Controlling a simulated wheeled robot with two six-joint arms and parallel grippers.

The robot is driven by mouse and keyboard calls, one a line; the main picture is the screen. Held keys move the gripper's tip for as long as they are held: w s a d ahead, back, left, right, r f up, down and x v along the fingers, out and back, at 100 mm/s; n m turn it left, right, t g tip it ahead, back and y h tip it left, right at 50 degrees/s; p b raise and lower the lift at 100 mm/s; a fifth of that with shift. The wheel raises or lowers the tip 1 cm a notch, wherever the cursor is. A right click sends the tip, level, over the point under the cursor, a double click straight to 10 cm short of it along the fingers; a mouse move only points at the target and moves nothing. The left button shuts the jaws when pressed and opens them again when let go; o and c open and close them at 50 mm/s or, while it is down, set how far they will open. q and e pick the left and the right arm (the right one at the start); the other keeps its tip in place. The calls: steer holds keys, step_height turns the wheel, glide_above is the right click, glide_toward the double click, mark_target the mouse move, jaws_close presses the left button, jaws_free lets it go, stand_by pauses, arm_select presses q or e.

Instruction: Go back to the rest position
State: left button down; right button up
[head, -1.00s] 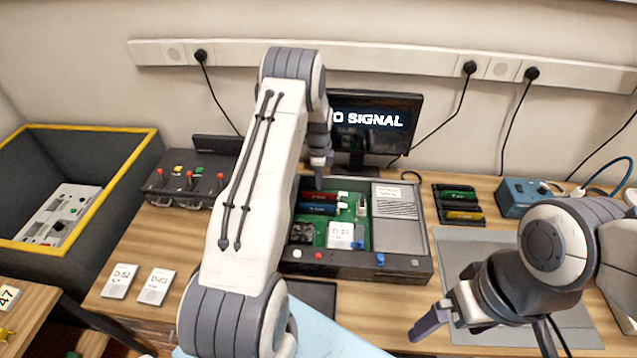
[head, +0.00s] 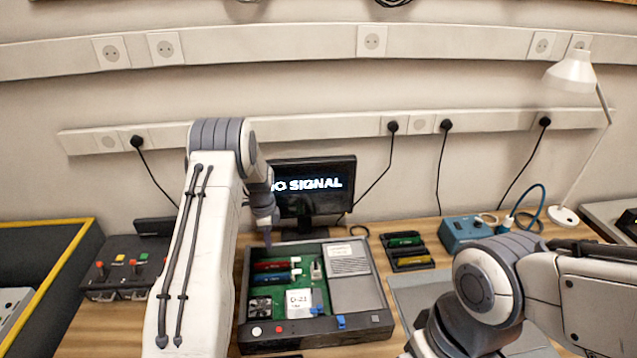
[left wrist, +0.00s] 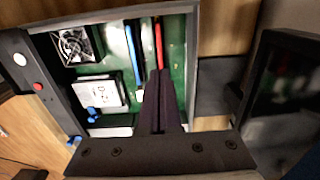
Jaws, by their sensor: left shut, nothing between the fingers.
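My left arm comes in from the left and reaches over the bench. Its gripper (head: 267,238) points down above the back left edge of an open device case (head: 318,338). In the left wrist view the two dark fingers (left wrist: 160,88) lie together, shut and empty, over the case edge near the blue and red modules. My right arm reaches in from the right in the head view. Its gripper is out of the picture below the lower edge.
Behind the case stands a monitor (head: 312,188) reading "NO SIGNAL". A switch box (head: 125,268) is at left. A module rack (head: 407,251), a blue box (head: 465,232) and a white lamp (head: 572,75) are at right. A yellow-edged bin (head: 70,255) is at far left.

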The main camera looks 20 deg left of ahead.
arm_select(q)
steer(key=shift+d, duration=0.1)
steer(key=s+d+r+n, duration=0.1)
steer(key=d+r, duration=0.8)
steer(key=d, duration=0.5)
steer(key=s+d+r+n+b, duration=0.1)
steer(key=s+d+r+n, duration=0.1)
steer(key=s+d+r, duration=0.8)
steer(key=s+d+n, duration=0.1)
steer(key=s+d, duration=0.2)
steer(key=s, duration=0.8)
steer(key=s+d+r+n+h, duration=0.1)
steer(key=s+d, duration=0.3)
steer(key=s, duration=0.7)
steer(key=shift+s+d+r+n+b, duration=0.25)
steer(key=shift+s+n+b, duration=0.1)
steer(key=shift+b, duration=0.1)
